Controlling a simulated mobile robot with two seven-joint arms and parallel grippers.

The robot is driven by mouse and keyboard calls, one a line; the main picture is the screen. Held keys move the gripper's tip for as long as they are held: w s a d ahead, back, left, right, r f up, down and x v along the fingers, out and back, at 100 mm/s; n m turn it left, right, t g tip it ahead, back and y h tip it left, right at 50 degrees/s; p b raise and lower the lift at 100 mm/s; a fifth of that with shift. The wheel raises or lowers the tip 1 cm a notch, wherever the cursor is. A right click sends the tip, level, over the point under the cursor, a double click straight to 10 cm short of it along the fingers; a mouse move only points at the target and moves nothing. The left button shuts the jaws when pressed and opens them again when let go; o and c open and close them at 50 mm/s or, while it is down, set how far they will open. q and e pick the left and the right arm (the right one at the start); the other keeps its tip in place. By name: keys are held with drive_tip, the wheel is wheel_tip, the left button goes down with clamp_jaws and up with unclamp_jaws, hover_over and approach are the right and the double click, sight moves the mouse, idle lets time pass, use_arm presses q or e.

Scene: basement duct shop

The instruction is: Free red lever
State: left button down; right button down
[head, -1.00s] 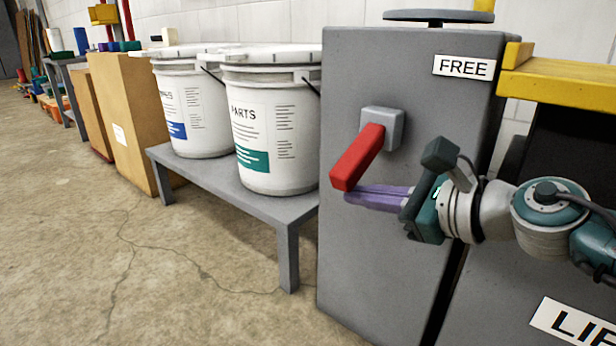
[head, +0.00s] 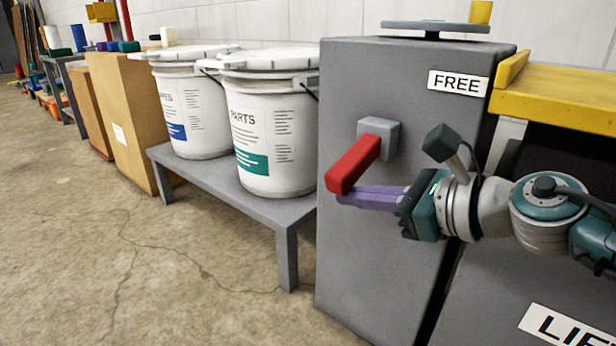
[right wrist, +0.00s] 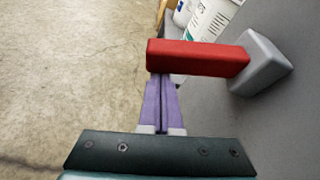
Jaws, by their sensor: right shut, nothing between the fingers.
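The red lever (head: 354,164) sticks out from a light grey square mount (head: 378,136) on the front of the grey cabinet (head: 345,255). A "FREE" label (head: 457,83) is near the cabinet's top right. My right gripper (head: 340,199) is shut and empty, its purple fingers just below the lever's outer end. In the right wrist view the lever (right wrist: 195,57) crosses ahead of the fingertips (right wrist: 162,82) and hides their ends. I cannot tell whether they touch it. My left gripper is not in view.
A grey bench (head: 240,207) with two white buckets (head: 265,130) stands left of the cabinet. A yellow-topped unit (head: 565,95) stands at right behind my right arm. A grey handwheel (head: 435,26) sits atop the cabinet. The concrete floor (head: 170,270) at front left is clear.

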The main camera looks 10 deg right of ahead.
sight(349, 179)
drive_tip(key=r, duration=0.1)
drive_tip(key=r+m+p, duration=0.1)
drive_tip(key=r+y+p, duration=0.1)
drive_tip(key=shift+s+a+m+g, duration=0.2)
drive_tip(key=shift+a+m+g, duration=0.15)
drive_tip(key=shift+m+g, duration=0.05)
drive_tip(key=shift+r+m+p, duration=0.6)
drive_tip(key=shift+r, duration=0.1)
drive_tip(key=shift+s+r+m+g+y+p, duration=0.1)
drive_tip(key=shift+r+m+g+y+p, duration=0.3)
drive_tip(key=shift+r+m+y, duration=0.35)
drive_tip(key=shift+r+m, duration=0.75)
drive_tip(key=shift+r, duration=0.2)
